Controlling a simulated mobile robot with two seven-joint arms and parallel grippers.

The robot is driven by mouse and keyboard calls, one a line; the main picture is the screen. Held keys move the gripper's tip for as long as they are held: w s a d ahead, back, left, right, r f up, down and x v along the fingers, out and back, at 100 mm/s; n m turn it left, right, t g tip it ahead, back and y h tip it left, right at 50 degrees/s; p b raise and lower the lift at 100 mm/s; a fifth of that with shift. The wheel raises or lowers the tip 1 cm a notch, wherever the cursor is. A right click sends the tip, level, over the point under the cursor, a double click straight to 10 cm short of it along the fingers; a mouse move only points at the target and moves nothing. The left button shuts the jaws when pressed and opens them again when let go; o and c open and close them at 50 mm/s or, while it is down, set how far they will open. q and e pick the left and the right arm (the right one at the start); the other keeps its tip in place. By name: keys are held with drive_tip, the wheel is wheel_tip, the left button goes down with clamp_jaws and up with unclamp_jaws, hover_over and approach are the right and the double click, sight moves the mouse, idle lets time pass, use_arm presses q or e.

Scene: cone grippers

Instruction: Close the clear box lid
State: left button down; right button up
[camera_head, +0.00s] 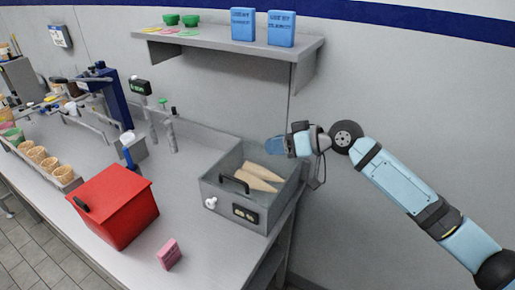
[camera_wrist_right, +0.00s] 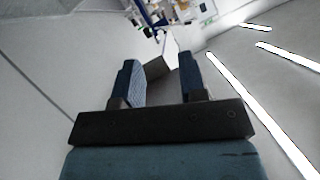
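A grey box (camera_head: 268,217) stands at the right end of the counter, with tan cones (camera_head: 258,171) visible inside. A black handle (camera_head: 233,182) shows at its front top edge. The lid is clear, and I cannot make out its outline or how far open it is. My right gripper (camera_head: 274,146) is above the back right part of the box, pointing left, and looks empty. In the right wrist view its two blue fingers (camera_wrist_right: 158,66) are apart, with a grey block-like shape seen near the left finger. My left gripper is not in view.
A red box (camera_head: 118,212) and a small pink box (camera_head: 168,254) stand left of the grey box. A shelf (camera_head: 225,37) with blue boxes (camera_head: 243,24) and green bowls is above. Cone holders (camera_head: 65,179) and a blue machine (camera_head: 115,98) are at the left.

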drive_tip(key=v, duration=0.5)
drive_tip(key=s+f+m+t+h+p, duration=0.2)
drive_tip(key=s+f, duration=0.3)
drive_tip(key=f, duration=0.3)
drive_tip(key=s+f+m+t+h+p, duration=0.1)
drive_tip(key=s+f+m+t+p, duration=0.2)
drive_tip(key=f, duration=0.6)
drive_tip(key=s+d+f+h+p, duration=0.2)
drive_tip(key=s+f, duration=0.3)
drive_tip(key=s, duration=0.6)
drive_tip(key=s+d+f+h+p, duration=0.2)
drive_tip(key=s+d+f+h, duration=0.2)
drive_tip(key=s, duration=0.7)
drive_tip(key=shift+s+f+m, duration=0.25)
drive_tip(key=shift+f+m, duration=0.05)
drive_tip(key=shift+f, duration=0.35)
